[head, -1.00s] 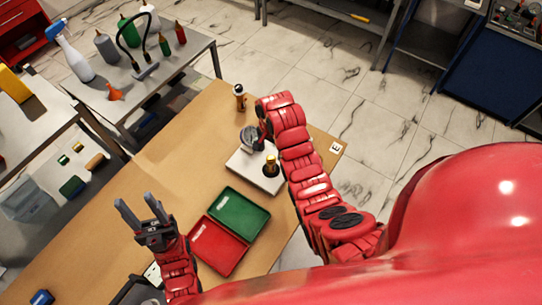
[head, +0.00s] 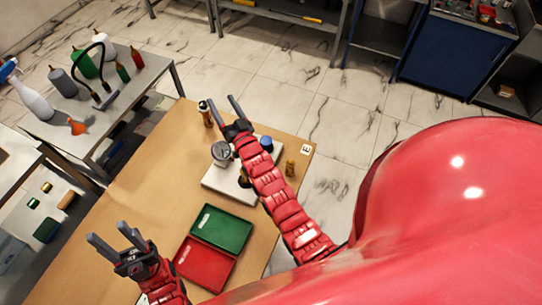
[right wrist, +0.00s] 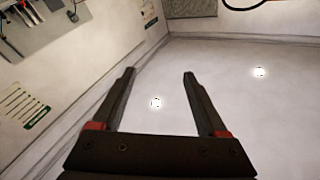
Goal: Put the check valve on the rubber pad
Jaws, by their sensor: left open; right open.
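A small brass fitting (head: 290,168) stands near the table's right edge. I cannot tell which is the check valve. I cannot make out a rubber pad for certain. A dark piece (head: 244,180) on the white plate (head: 219,187) is partly hidden by my right arm. My right gripper is open, with nothing between its fingers in the right wrist view (right wrist: 159,74). My left gripper (head: 107,231) is open and empty over the table's left side.
The white plate also bears a round gauge (head: 221,152) and a blue-topped part (head: 266,144). A green tray (head: 222,230) and a red tray (head: 203,264) lie in front of it. The wooden table (head: 160,170) is bare at left. A bench (head: 125,103) holds bottles.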

